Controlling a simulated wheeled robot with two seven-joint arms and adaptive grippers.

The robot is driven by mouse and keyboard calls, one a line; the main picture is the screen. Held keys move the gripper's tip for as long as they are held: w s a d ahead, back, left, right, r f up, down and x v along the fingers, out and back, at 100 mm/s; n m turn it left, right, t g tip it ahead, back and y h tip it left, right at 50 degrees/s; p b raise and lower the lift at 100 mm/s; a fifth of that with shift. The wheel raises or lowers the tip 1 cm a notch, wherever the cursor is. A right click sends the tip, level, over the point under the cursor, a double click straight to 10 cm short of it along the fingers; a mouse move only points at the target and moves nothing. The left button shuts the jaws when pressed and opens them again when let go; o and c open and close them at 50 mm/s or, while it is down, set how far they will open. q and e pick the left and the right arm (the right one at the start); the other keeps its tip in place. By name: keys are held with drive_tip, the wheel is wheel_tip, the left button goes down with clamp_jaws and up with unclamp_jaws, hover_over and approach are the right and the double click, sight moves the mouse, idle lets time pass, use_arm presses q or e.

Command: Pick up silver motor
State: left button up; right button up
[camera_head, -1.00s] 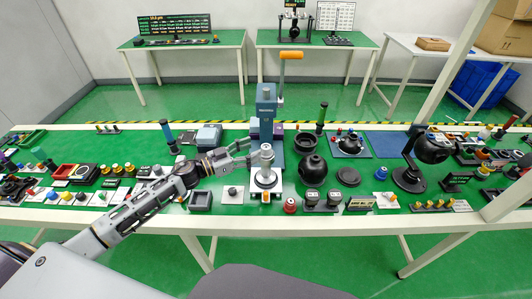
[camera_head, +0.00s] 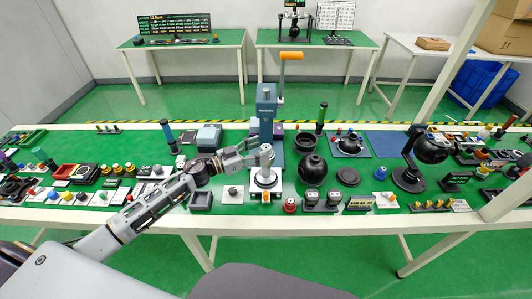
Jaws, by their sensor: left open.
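A silver motor (camera_head: 265,177) stands upright on the base of a blue lever press (camera_head: 267,112) at the middle of the bench. My left gripper (camera_head: 262,152) comes in from the left and is open, with its fingers at the motor's upper part. One finger lies behind the top and one near its front left. I cannot tell whether they touch it. My right gripper is not in view.
The green-topped bench (camera_head: 233,211) is crowded on both sides. A black spherical housing (camera_head: 312,170) stands right of the press, and a dark square tray (camera_head: 200,200) lies front left. The press's orange handle (camera_head: 291,55) rises above.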

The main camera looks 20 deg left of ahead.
sight(266, 147)
use_arm(q)
drive_tip(key=shift+x, duration=1.7)
drive_tip(key=shift+f, duration=0.15)
drive_tip(key=shift+c, duration=0.8)
drive_tip(key=c, duration=1.1)
drive_tip(key=shift+r, duration=0.35)
drive_tip(key=shift+o, duration=0.2)
drive_tip(key=shift+r+p, duration=0.35)
drive_tip(key=shift+r, duration=0.3)
wheel_tip(266, 147, up, 6)
drive_tip(key=shift+r+p, duration=0.25)
drive_tip(key=shift+p, duration=0.3)
drive_tip(key=shift+r, duration=0.8)
